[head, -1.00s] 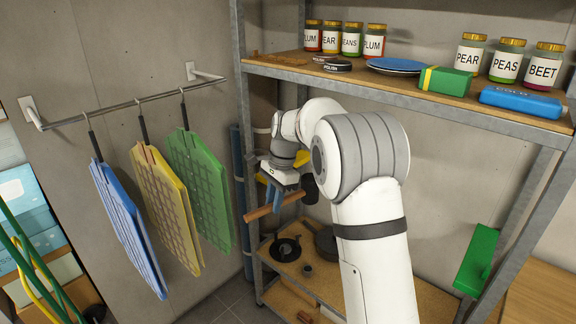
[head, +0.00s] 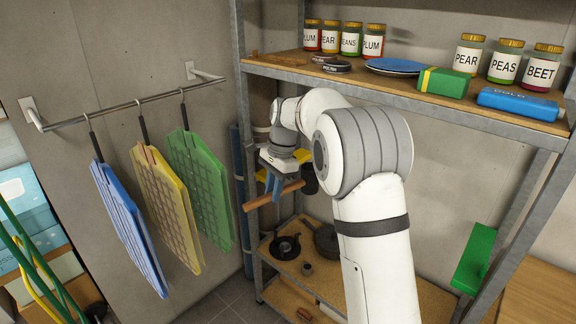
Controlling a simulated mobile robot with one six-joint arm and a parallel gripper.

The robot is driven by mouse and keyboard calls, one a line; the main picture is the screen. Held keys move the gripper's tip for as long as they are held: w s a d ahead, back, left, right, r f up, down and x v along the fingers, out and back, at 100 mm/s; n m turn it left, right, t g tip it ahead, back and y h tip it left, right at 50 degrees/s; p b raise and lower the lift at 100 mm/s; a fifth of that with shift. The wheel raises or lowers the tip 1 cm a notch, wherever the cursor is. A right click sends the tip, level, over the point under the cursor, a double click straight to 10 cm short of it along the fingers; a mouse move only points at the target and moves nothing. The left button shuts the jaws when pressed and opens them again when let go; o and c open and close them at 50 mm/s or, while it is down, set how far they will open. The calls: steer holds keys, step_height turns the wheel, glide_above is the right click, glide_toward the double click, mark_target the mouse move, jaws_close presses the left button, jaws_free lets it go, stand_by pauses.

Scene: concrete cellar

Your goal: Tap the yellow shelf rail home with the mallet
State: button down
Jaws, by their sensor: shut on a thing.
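My gripper (head: 273,192), with blue fingers, is shut on the wooden handle of the mallet (head: 291,188). It holds the mallet in the shelf unit's left bay, between the upper and lower boards. The handle slants up to the right, and the dark mallet head (head: 310,182) is at its right end, partly hidden by my arm. The yellow shelf rail (head: 302,156) shows only in parts, behind and on both sides of my gripper. My wrist hides its middle. I cannot tell whether the mallet head touches the rail.
The upper board (head: 390,82) carries labelled jars, a blue plate (head: 391,66), a green box (head: 443,82) and a blue case (head: 520,103). Dark pans stand on the lower board (head: 350,285). A green rail (head: 475,258) is at the right. Hanging panels (head: 165,205) are at the left.

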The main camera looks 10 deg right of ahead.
stand_by(0.4)
steer(key=shift+f, duration=0.1)
steer(key=s+d+f+n+b, duration=0.2)
steer(key=s+d+f+n, duration=0.1)
steer(key=f, duration=0.8)
steer(key=s+d+f+n+g+h+b, duration=0.1)
steer(key=s+d+f+n+b, duration=0.2)
steer(key=f, duration=0.8)
steer(key=s+d+f+n+h+b, duration=0.1)
steer(key=s+d+f+n+b, duration=0.2)
steer(key=f+n, duration=0.3)
step_height(320, 180, down, 5)
steer(key=shift+s+d+r, duration=0.1)
steer(key=shift+s+d, duration=0.6)
steer(key=shift+s, duration=0.1)
